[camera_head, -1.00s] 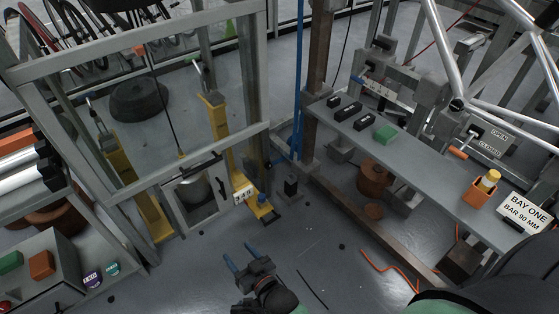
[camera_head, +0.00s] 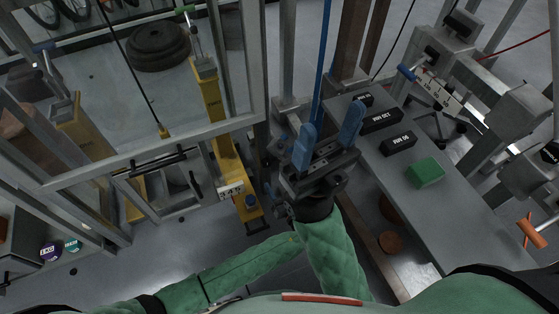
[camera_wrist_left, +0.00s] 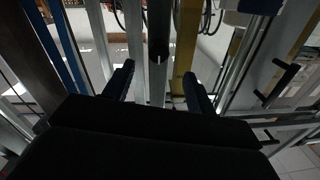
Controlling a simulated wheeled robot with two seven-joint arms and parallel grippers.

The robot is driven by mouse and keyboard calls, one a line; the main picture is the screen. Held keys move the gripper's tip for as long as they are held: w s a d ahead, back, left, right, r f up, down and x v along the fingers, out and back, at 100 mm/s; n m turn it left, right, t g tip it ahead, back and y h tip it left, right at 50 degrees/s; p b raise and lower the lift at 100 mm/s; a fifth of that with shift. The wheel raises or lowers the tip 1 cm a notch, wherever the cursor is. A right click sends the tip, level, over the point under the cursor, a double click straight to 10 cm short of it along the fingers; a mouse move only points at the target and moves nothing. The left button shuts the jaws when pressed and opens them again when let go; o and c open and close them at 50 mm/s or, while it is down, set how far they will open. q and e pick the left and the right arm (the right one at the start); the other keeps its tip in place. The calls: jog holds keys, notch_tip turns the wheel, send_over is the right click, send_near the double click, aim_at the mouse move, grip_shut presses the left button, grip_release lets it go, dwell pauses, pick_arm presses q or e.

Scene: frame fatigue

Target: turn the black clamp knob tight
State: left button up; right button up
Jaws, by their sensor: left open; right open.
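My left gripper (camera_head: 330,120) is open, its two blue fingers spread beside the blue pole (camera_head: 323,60). It also shows in the left wrist view (camera_wrist_left: 158,75), with nothing held between the fingers. In that view a dark round end (camera_wrist_left: 158,48) shows in the gap beyond the fingertips; I cannot tell whether it is the clamp knob. In the head view I cannot single out the clamp knob, and the gripper hides what lies behind it. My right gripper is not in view.
A grey bench (camera_head: 440,235) to the right carries black labelled blocks (camera_head: 397,140) and a green block (camera_head: 424,172). A yellow post (camera_head: 213,115) and a barred door handle (camera_head: 150,160) stand left.

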aim_at(268, 166)
pick_arm(q)
jog(key=shift+b+x, duration=0.5)
jog(key=shift+x, duration=3.4)
jog(key=shift+r, duration=0.1)
jog(key=c, duration=1)
